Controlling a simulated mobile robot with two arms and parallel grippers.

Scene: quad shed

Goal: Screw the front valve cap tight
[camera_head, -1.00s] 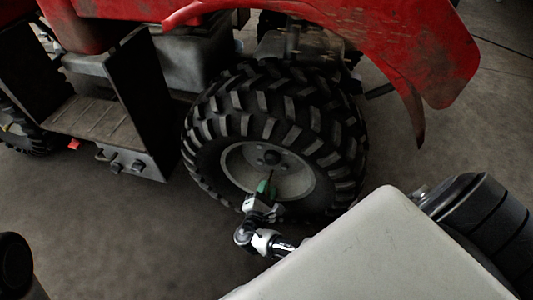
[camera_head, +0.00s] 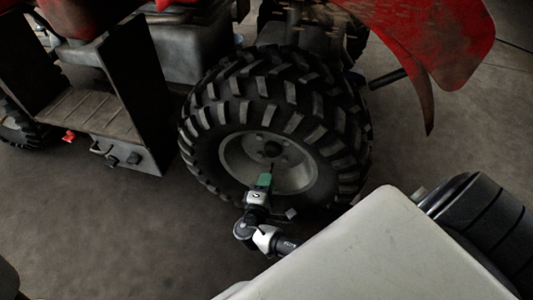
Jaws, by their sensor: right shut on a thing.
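The quad's knobbly front tyre (camera_head: 225,115) stands in the middle of the view, with a grey steel rim (camera_head: 292,172) and a dark hub. My right gripper (camera_head: 266,178) is at the lower part of the rim, in front of it. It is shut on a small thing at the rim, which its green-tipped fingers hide. I cannot make out the valve cap or its stem, nor how the cap sits. My left gripper is not in view.
The red fender (camera_head: 430,40) hangs above and right of the tyre. A dark footrest (camera_head: 100,115) with a side plate stands left of it. Bare concrete floor (camera_head: 90,215) lies in front at the left.

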